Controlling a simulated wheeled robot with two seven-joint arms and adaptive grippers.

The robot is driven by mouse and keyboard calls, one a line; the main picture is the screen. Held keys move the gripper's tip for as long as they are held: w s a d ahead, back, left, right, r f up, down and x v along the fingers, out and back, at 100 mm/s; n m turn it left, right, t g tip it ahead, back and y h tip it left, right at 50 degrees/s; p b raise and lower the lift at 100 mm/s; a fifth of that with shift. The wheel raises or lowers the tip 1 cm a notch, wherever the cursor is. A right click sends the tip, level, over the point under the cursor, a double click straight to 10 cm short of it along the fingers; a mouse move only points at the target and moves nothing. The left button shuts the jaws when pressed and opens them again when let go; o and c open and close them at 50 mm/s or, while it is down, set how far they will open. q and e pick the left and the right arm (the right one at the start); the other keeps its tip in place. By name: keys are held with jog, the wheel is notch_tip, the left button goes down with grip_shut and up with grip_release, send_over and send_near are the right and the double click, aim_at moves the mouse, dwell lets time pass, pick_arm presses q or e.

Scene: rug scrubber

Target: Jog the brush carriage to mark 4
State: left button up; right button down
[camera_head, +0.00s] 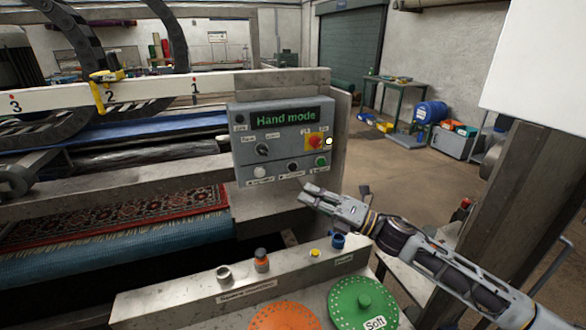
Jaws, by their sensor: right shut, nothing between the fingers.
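The grey control panel (242,185) stands at the centre, its green display (285,118) reading "Hand mode". Below the display are a black selector knob (263,150) and a red knob on a yellow plate (315,142). The bottom row has a white button (260,172), a black button (293,166) and a green button (321,161). A white rail (150,87) carries numerals 1, 2 and 3; mark 4 is not in view. A yellow pointer (99,92) hangs over the rail beside the 2. My right gripper (306,193) is shut and empty, below the panel's lower right. My left gripper is out of view.
A patterned rug (120,218) lies on the machine at left. A sloped console (190,300) in front holds an orange disc (284,317), a green disc (363,304) and small knobs. A metal post (500,200) stands at right. Open floor (400,170) lies behind.

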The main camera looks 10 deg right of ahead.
aim_at(293, 167)
jog(key=shift+w, duration=0.2)
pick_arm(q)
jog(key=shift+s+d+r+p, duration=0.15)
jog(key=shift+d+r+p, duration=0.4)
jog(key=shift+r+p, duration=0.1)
pick_arm(e)
jog(key=w+a, duration=0.1)
jog(key=w, duration=0.7)
jog(key=shift+a, duration=0.4)
jog(key=shift+w, duration=0.1)
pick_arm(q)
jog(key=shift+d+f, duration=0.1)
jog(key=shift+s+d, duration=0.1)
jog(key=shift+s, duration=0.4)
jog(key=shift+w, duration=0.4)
pick_arm(e)
jog(key=shift+w, duration=0.15)
